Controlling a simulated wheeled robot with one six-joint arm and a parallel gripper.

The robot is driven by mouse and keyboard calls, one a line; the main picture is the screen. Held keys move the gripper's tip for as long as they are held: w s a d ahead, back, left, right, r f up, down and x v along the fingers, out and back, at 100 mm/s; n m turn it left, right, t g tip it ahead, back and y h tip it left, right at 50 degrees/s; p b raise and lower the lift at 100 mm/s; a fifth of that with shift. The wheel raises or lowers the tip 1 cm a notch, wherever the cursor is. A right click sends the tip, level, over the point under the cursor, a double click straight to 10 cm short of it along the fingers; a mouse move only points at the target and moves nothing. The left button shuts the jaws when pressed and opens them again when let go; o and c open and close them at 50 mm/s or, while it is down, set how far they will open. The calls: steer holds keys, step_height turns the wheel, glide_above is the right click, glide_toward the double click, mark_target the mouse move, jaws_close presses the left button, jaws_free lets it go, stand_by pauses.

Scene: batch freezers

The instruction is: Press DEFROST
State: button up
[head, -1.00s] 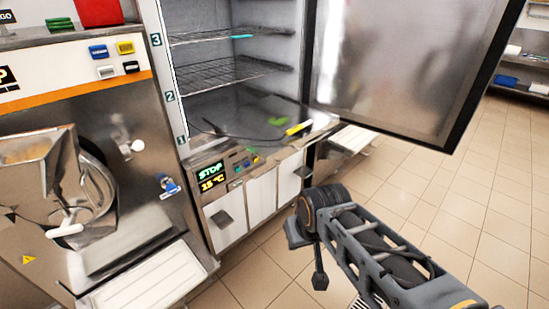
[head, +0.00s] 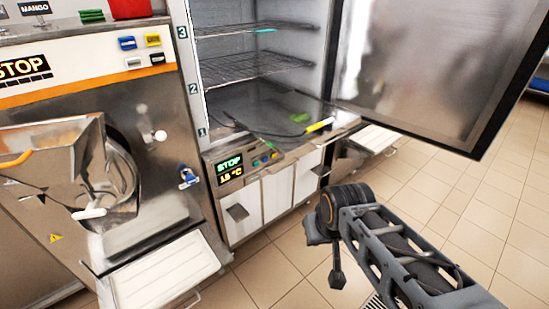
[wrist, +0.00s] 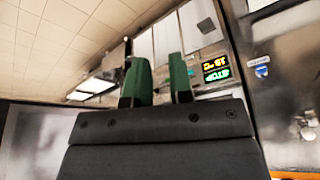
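The wrist view is upside down, with the cabinet display (wrist: 216,69) right of the fingers. In the head view the fingers are not visible.
The cabinet door (head: 425,70) stands wide open at the right, above my arm. A batch freezer (head: 150,110) with a chute and white tray (head: 165,275) stands at the left. A yellow-handled tool (head: 319,125) lies on the cabinet floor. Tiled floor (head: 270,280) is free in front.

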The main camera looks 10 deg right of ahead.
jaws_close()
stand_by(1.3)
